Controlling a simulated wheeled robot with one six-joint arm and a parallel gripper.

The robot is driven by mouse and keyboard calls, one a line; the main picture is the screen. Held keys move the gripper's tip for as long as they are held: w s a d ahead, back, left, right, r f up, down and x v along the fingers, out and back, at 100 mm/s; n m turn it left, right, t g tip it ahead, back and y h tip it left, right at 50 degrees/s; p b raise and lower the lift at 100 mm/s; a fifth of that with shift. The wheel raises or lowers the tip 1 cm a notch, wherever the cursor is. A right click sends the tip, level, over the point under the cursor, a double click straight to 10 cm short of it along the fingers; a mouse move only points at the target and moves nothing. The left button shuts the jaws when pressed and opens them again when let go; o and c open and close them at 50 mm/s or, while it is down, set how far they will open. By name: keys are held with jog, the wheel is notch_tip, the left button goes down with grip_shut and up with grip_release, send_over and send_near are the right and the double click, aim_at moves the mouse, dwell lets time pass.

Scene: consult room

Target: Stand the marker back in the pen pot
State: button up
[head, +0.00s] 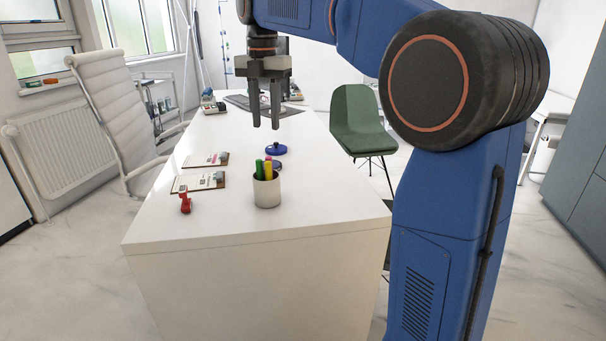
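The pen pot (267,194), a light grey cup, stands upright near the front end of the white desk. A green marker (260,169) and a yellow marker (268,170) stand in it. I cannot see a loose marker on the desk for sure. On the windowsill at far left lie a small orange thing (50,81) and a blue-green thing (33,84), too small to name. My gripper (265,125) points down above the desk, beyond the pot and well clear of it. Its two fingers are apart with nothing visible between them.
On the desk (240,223) are a red stamp (185,203), two clipboards (207,160) at left, a round blue object (276,149) behind the pot, and a dark keyboard (238,101) at the far end. A white chair (115,105) stands left, a green chair (358,120) right. The desk's front is clear.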

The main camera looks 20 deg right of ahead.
jog(key=s+d+f+m+t, duration=0.15)
jog(key=s+f+m, duration=0.25)
jog(key=s+m, duration=0.4)
jog(key=s+d+f+m+t, duration=0.1)
jog(key=s+d+f+m, duration=0.2)
jog(key=s+f+m, duration=0.5)
jog(key=s+d+f+m+t, duration=0.1)
jog(key=s+f+m, duration=0.4)
jog(key=s, duration=0.3)
jog(key=s+d+f+m+t, duration=0.1)
jog(key=s+f+m, duration=0.5)
jog(key=s+f, duration=0.2)
jog(key=shift+s+d, duration=0.25)
jog(key=shift+s, duration=0.45)
